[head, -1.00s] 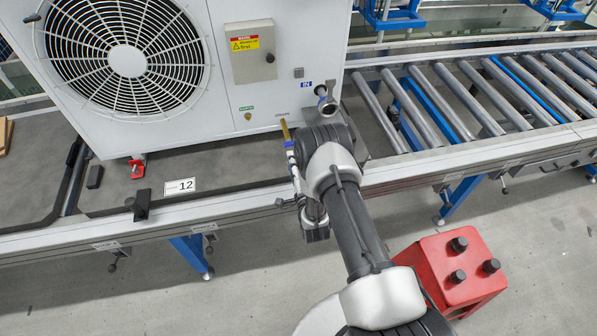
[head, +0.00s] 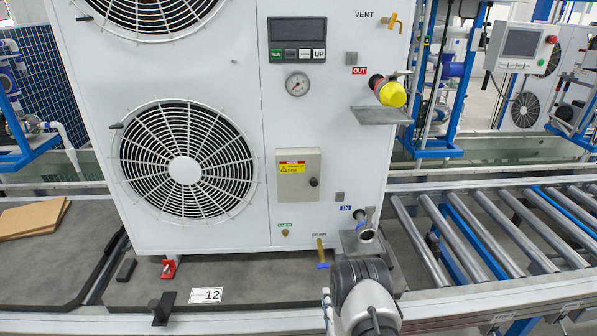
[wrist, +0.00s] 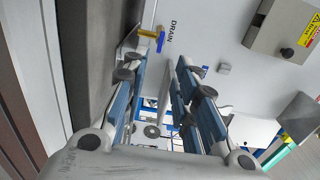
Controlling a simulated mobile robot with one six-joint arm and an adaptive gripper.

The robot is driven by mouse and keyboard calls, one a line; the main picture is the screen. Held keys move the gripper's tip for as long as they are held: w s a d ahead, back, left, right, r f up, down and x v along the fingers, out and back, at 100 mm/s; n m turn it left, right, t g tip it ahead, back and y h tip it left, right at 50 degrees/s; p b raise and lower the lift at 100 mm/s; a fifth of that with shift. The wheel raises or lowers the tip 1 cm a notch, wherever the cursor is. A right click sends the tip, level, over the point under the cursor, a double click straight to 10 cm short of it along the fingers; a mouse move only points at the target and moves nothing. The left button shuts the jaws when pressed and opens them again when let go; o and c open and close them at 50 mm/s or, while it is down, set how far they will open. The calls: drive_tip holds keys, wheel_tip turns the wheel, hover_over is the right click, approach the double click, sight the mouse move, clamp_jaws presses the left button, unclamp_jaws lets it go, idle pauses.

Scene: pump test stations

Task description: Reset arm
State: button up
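My arm is at the bottom of the head view, in front of the white pump unit (head: 230,230). My gripper (wrist: 163,65) shows in the wrist view with two blue-padded fingers apart and nothing between them. It is hidden or cut off in the head view. The brass drain valve with a blue end (wrist: 150,36) is beyond the left fingertip in the wrist view, and it also shows in the head view (head: 321,252), left of my arm. The IN pipe (head: 367,240) is just above my arm.
A yellow-capped OUT fitting (head: 390,92) sits on a small shelf at upper right. A grey box (head: 299,174) is on the unit's front. The roller conveyor (head: 480,240) runs to the right. A red clamp (head: 169,268) and plate 12 (head: 206,295) are at the unit's foot.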

drive_tip(key=w+r+n+g, duration=0.2)
drive_tip(key=w+r+n, duration=0.15)
drive_tip(key=r, duration=0.55)
drive_tip(key=w+r+n+g, duration=0.2)
drive_tip(key=w+r+n, duration=0.15)
drive_tip(key=r, duration=0.55)
drive_tip(key=s+r+n+g, duration=0.25)
drive_tip(key=s+r, duration=0.25)
drive_tip(key=r, duration=0.4)
drive_tip(key=s+r+n+g, duration=0.2)
drive_tip(key=s+r, duration=0.1)
drive_tip(key=s, duration=0.9)
drive_tip(key=s+r+n+g, duration=0.2)
drive_tip(key=s+n, duration=0.1)
drive_tip(key=s, duration=0.9)
drive_tip(key=s+r+n+g, duration=0.3)
drive_tip(key=s, duration=0.9)
drive_tip(key=shift+r, duration=0.35)
drive_tip(key=shift+w+n, duration=0.1)
drive_tip(key=shift+n, duration=0.15)
